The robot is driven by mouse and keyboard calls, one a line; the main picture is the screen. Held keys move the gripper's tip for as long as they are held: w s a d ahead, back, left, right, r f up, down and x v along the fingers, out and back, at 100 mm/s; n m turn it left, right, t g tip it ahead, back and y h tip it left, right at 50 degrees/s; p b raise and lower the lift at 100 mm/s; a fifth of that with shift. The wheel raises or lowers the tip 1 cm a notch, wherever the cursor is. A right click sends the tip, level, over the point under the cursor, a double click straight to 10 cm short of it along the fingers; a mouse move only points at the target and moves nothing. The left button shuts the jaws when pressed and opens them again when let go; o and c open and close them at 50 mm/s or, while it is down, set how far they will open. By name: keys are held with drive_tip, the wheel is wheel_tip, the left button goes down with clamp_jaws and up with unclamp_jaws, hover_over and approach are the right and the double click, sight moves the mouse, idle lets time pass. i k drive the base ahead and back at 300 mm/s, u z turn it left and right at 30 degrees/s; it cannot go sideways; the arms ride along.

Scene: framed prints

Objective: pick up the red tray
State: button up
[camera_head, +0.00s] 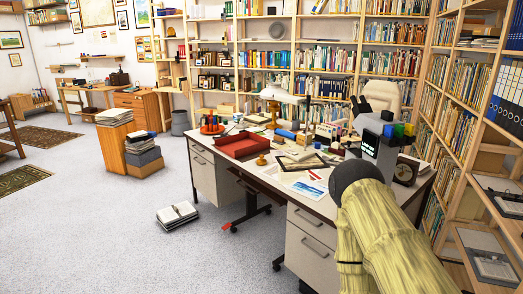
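The red tray (241,145) is a shallow rectangular tray lying flat on the white desk (262,176), near its left end. Its inside looks empty. My arm reaches up from the bottom right, over the right part of the desk.
An orange-red round object (212,126) stands behind the tray, and a small brown wooden object (261,160) sits at its front right. Papers, books and a desk lamp (280,95) crowd the desk. Books (177,214) lie on the floor; open carpet is left.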

sight(236, 146)
drive_tip(key=z, duration=0.05)
drive_tip(key=i, duration=1.7)
drive_tip(key=u, duration=0.4)
drive_tip(key=i, duration=1.4)
drive_tip(key=z, duration=0.05)
